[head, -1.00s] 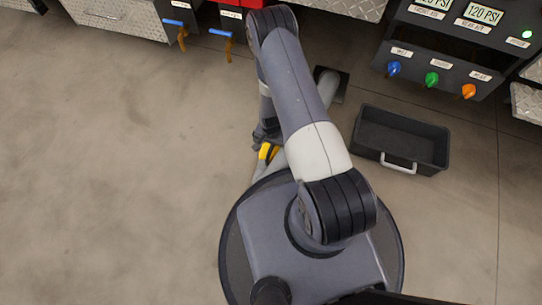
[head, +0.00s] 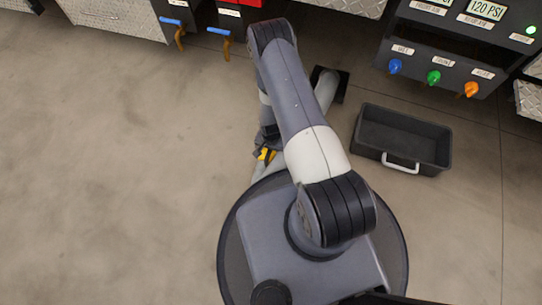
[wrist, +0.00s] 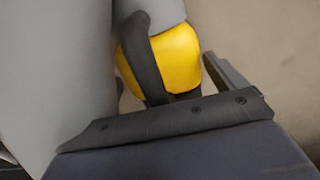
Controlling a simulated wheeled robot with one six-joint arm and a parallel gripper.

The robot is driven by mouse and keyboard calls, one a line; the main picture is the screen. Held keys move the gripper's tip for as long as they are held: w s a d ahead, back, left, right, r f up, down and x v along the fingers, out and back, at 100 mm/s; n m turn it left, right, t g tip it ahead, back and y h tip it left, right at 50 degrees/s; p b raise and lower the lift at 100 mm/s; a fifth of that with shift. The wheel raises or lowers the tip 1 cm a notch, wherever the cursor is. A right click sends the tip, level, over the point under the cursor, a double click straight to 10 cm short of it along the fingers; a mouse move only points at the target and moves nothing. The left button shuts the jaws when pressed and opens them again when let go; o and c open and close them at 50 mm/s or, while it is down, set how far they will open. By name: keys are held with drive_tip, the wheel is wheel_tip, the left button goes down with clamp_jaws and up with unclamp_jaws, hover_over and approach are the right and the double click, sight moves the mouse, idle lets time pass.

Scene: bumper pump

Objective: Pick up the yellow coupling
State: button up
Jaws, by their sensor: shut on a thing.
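The yellow coupling (wrist: 172,57) fills the upper middle of the wrist view, joined to a grey hose end (wrist: 152,10). My gripper (wrist: 190,75) is shut on it, with a dark finger across the coupling's left part and another at its right. In the head view the coupling (head: 265,154) is a small yellow patch, partly covered by my gripper (head: 264,147). The grey hose (head: 327,88) runs from a dark floor plate and passes behind my arm.
A black bin (head: 402,140) with a light handle stands at the right. A panel with blue, green and orange knobs (head: 433,77) is at the upper right. Blue-handled valves (head: 219,31) hang at the top. The floor at the left (head: 110,170) is clear.

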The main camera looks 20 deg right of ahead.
drive_tip(key=c, duration=1.2)
drive_tip(key=shift+o, duration=0.2)
drive_tip(key=shift+r, duration=0.15)
